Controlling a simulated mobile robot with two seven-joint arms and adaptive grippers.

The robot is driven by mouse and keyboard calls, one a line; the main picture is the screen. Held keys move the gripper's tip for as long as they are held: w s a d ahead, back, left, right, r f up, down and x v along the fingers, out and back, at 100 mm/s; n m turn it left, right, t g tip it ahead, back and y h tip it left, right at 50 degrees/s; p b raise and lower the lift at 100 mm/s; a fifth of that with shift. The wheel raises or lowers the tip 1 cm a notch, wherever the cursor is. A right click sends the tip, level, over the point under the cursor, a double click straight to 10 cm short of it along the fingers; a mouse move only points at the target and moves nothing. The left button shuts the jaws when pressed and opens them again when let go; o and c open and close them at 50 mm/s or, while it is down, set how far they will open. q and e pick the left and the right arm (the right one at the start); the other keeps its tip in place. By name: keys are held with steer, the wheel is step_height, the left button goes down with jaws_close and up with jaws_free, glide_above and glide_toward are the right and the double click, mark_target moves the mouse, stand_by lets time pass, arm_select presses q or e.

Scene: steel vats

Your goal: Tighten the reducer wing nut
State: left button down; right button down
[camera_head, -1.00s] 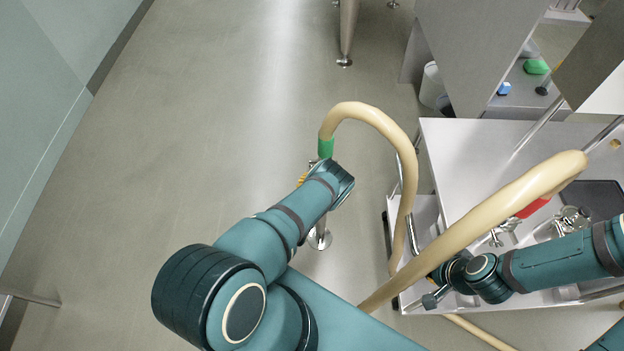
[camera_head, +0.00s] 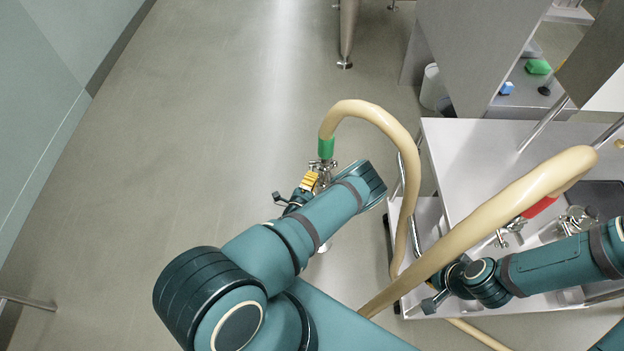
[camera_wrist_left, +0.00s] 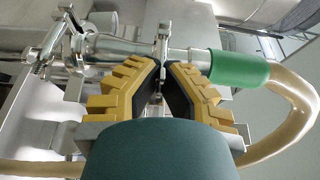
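The reducer pipework stands upright below the green hose cuff (camera_head: 326,148), where a metal clamp (camera_head: 320,165) shows. In the left wrist view the shiny reducer (camera_wrist_left: 105,50) runs sideways to the green cuff (camera_wrist_left: 238,68), with the clamp (camera_wrist_left: 164,42) between them. My left gripper (camera_head: 309,182), with yellow-backed fingers, is at this clamp. In the left wrist view its dark fingertips (camera_wrist_left: 163,66) come close together around a small metal part under the clamp. This looks like the wing nut, mostly hidden by the fingers.
A beige hose (camera_head: 400,140) arches from the green cuff down past the steel cart (camera_head: 470,150) at right. A second thick stretch of hose (camera_head: 500,220) crosses in front of the cart.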

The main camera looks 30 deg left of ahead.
stand_by(0.3)
arm_select(q)
steer(key=c, duration=1.2)
jaws_free()
steer(key=shift+o, duration=0.2)
steer(key=s+d, duration=0.2)
steer(key=s, duration=0.9)
steer(key=shift+s+r, duration=0.2)
steer(key=shift+s, duration=0.15)
